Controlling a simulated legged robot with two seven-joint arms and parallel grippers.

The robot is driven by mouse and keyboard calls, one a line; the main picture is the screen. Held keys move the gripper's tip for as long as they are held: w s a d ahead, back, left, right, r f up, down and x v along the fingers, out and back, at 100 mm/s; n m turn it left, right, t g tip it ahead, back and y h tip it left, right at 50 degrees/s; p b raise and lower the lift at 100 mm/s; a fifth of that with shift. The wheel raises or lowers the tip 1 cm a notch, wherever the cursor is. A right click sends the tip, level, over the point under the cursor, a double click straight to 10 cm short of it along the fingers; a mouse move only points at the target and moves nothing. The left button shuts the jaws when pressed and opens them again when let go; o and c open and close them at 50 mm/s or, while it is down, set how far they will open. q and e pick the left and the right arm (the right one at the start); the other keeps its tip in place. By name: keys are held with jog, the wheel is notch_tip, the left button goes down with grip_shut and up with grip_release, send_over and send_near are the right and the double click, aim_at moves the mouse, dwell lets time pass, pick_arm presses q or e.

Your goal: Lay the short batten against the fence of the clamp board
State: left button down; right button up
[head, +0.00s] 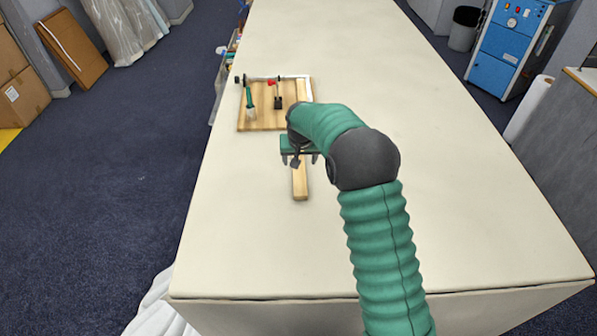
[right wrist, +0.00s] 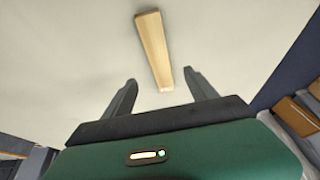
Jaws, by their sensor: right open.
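The short batten (head: 300,184) is a pale wooden bar lying on the cloth table, in front of the clamp board. In the right wrist view the batten (right wrist: 153,48) lies between and beyond the fingertips. My right gripper (head: 300,158) is open above the batten's far part, hiding some of it; its two dark fingers (right wrist: 160,82) show apart with nothing between them touching. The clamp board (head: 262,122) is a wooden board farther back at the left edge of the table. It carries a pale fence along its edges and clamps with red and green handles. My left gripper is not in view.
The long cloth table (head: 440,150) is bare to the right of my arm and in front of the batten. The table's left edge runs close beside the clamp board. A blue cabinet (head: 505,55) stands on the floor at the right.

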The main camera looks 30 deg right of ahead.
send_over(299, 172)
jog(key=s+a, duration=0.1)
jog(key=s, duration=0.1)
jog(key=f, duration=0.5)
jog(key=shift+a+f, duration=0.2)
jog(key=shift+f, duration=0.1)
jog(key=shift+d+f+p, duration=0.15)
jog(key=shift+f+p, duration=0.15)
jog(key=p+x, duration=0.1)
jog(key=x, duration=0.3)
jog(key=shift+s+f, duration=0.1)
jog(key=shift+f, duration=0.25)
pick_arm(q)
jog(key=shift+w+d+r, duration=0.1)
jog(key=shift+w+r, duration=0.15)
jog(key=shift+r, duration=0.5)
pick_arm(e)
grip_shut()
jog(key=shift+r, duration=0.15)
